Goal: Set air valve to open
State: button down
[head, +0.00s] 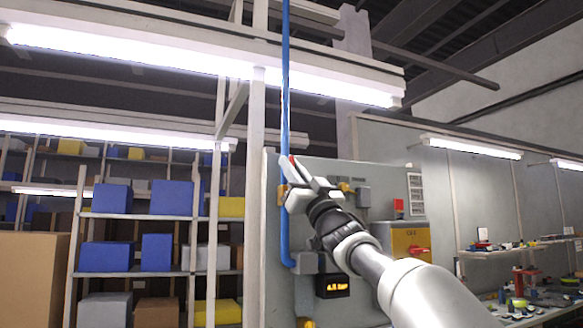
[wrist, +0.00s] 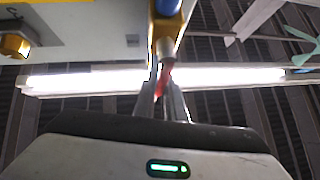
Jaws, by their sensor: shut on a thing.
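The air valve sits on the vertical blue pipe (head: 285,90) in front of a grey panel. In the wrist view its metal body (wrist: 165,48) shows just below the end of the blue pipe (wrist: 168,6). Its red lever (wrist: 164,80) runs from the body in between my fingers. In the head view only a little of the red lever (head: 292,161) shows at my fingertips. My gripper (head: 290,168) is shut on the red lever, reaching up from the lower right. My gripper and its fingers (wrist: 160,100) hide most of the valve, and I cannot tell the lever's exact angle.
A yellow-lit pressure display (head: 333,286) and a grey box hang low on the panel (head: 330,220). A yellow cabinet (head: 410,243) stands to the right. Shelves with blue bins (head: 172,197) stand at left. A cluttered workbench (head: 530,298) is at far right.

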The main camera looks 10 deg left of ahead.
jog(key=c, duration=1.8)
grip_release()
jog(key=shift+f, duration=0.1)
jog(key=b+v, duration=0.4)
jog(key=v, duration=1.3)
jog(key=shift+s+d, duration=0.1)
jog(key=shift+d, duration=0.05)
